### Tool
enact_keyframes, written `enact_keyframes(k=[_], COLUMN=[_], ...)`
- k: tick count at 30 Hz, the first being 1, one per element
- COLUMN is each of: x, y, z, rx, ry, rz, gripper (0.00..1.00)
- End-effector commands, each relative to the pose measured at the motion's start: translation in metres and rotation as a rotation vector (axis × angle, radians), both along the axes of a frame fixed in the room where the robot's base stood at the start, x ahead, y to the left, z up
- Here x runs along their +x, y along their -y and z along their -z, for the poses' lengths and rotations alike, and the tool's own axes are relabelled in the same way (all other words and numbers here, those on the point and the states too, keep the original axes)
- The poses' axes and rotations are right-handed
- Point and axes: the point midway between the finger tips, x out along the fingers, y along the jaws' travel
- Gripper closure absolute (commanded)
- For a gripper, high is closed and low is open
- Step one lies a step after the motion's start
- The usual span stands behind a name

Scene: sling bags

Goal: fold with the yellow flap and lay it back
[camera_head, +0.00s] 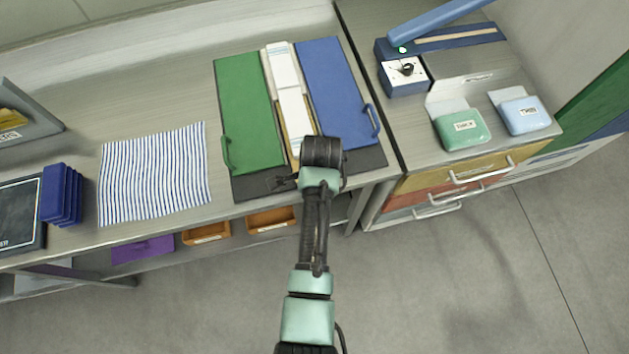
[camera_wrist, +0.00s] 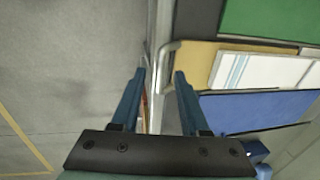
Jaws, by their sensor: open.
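The folding board has a dark base (camera_head: 367,159). Its green flap (camera_head: 250,110) lies flat on the left and its blue flap (camera_head: 338,85) flat on the right. A white cloth with blue stripes (camera_head: 286,75), folded into a narrow strip, lies between them. The yellow flap (camera_wrist: 196,62) shows at the cloth's near end; in the head view my arm hides most of it. My gripper (camera_wrist: 159,74) is open and empty at this near edge. The handle appears between its fingertips in the picture; depth is unclear.
A blue-striped cloth (camera_head: 155,175) lies flat left of the board. At right are a blue sealer (camera_head: 405,75) and green (camera_head: 461,127) and light-blue (camera_head: 524,114) packs. Drawer handles jut out below.

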Motion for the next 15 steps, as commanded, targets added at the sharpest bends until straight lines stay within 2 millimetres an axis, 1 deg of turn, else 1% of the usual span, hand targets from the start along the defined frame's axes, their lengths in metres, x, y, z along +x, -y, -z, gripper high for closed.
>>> enact_keyframes(k=[3, 6, 14, 15], x=[0.0013, 0.002, 0.0021, 0.0021], y=[-0.0005, -0.0006, -0.0005, -0.0005], z=[0.0078, 0.0106, 0.0113, 0.0112], rx=[0.0, 0.0, 0.0, -0.001], ry=[0.0, 0.001, 0.001, 0.001], rz=[0.0, 0.0, 0.0, 0.0], gripper=[0.55, 0.55, 0.55, 0.62])
